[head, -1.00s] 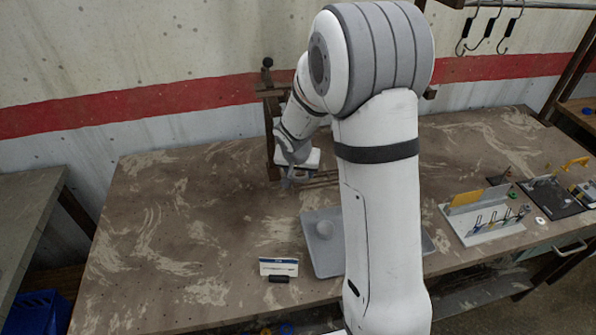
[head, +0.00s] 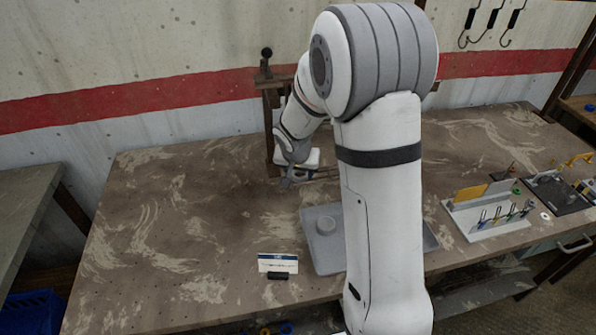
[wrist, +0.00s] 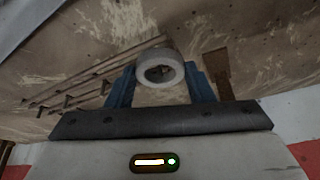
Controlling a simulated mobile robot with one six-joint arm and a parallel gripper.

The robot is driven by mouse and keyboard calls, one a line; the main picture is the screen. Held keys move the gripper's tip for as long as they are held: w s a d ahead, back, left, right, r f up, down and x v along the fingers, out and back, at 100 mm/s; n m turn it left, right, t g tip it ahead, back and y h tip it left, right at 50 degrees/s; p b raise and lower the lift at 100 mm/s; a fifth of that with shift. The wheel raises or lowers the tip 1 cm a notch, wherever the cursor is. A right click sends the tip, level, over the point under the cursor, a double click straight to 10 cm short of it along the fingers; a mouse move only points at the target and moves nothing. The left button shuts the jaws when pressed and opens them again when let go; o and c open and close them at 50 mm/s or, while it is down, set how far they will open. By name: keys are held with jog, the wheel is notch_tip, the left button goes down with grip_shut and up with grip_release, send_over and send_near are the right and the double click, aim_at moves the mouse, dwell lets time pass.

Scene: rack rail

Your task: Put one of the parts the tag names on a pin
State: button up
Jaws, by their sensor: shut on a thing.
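My gripper (wrist: 160,88) is shut on a pale grey ring (wrist: 158,54), which sits between the blue fingers in the wrist view. In the head view my gripper (head: 289,180) is low in front of the dark rack (head: 272,105) at the back of the bench; the ring cannot be made out there. Brown rods, seemingly the pins (wrist: 85,78), lie left of the ring in the wrist view, apart from it. The tag (head: 278,262) is a white card with a blue band in a dark holder; its writing is too small to read.
A grey tray (head: 310,262) with a round grey piece (head: 326,225) is partly hidden by my arm. At the right stand a pale holder with upright tools (head: 490,225) and a dark board (head: 555,195). The bench's left side is clear.

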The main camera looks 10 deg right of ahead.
jog(key=o, duration=1)
jog(key=shift+o, duration=0.2)
jog(key=v, duration=0.8)
jog(key=s+r+n+y, duration=0.1)
jog(key=s+r+n, duration=0.1)
jog(key=s, duration=1)
jog(key=s+d+r+n+g, duration=0.1)
jog(key=s+r, duration=0.4)
jog(key=s, duration=0.7)
jog(key=shift+s+d+n+y, duration=0.25)
jog(key=shift+s+n+y, duration=0.15)
jog(key=shift+n, duration=0.4)
